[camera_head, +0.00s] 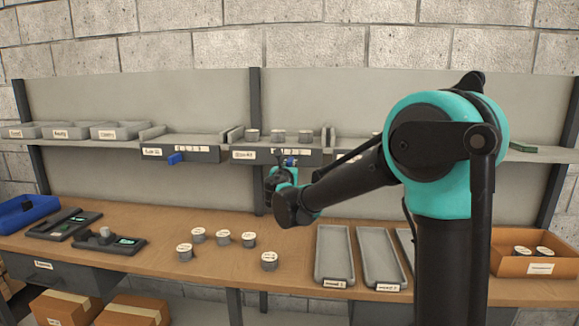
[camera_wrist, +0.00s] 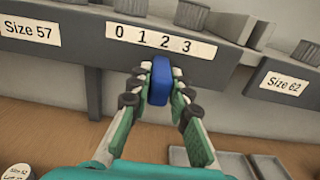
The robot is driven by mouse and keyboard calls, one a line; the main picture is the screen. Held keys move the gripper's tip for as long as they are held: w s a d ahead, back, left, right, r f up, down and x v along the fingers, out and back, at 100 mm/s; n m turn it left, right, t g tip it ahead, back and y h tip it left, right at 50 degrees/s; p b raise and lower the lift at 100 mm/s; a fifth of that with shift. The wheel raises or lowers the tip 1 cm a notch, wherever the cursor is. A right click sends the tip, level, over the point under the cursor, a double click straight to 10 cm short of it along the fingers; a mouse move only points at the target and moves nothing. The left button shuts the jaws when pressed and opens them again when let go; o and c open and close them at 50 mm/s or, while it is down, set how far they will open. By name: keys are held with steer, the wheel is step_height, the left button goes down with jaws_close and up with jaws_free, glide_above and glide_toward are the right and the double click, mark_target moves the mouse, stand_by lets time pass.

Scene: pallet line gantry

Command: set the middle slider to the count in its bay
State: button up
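The middle bay (camera_head: 243,155) holds three grey tins (camera_head: 278,136) in a row in the head view. Its front carries a label reading Size 57 and a scale (camera_wrist: 163,40) marked 0, 1, 2, 3. The blue middle slider (camera_wrist: 161,80) sits below the scale, roughly under the 2; the slanted view leaves its exact setting unsure. My gripper (camera_wrist: 161,95) has its fingers on both sides of the slider, pads appearing to touch it. In the head view my gripper (camera_head: 283,175) is small and partly hidden by my arm.
The left bay has its own blue slider (camera_head: 175,159). The right bay, labelled Size 62 (camera_wrist: 284,83), is mostly behind my arm in the head view. Several loose tins (camera_head: 222,237), grey trays (camera_head: 334,255) and an orange bin (camera_head: 520,262) stand on the bench below.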

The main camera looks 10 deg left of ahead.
jaws_close()
steer(key=d, duration=0.3)
steer(key=shift+s+d, duration=0.1)
steer(key=shift+d, duration=0.1)
steer(key=o, duration=0.7)
jaws_free()
steer(key=shift+d, duration=0.1)
steer(key=s, duration=1.2)
steer(key=shift+a, duration=0.25)
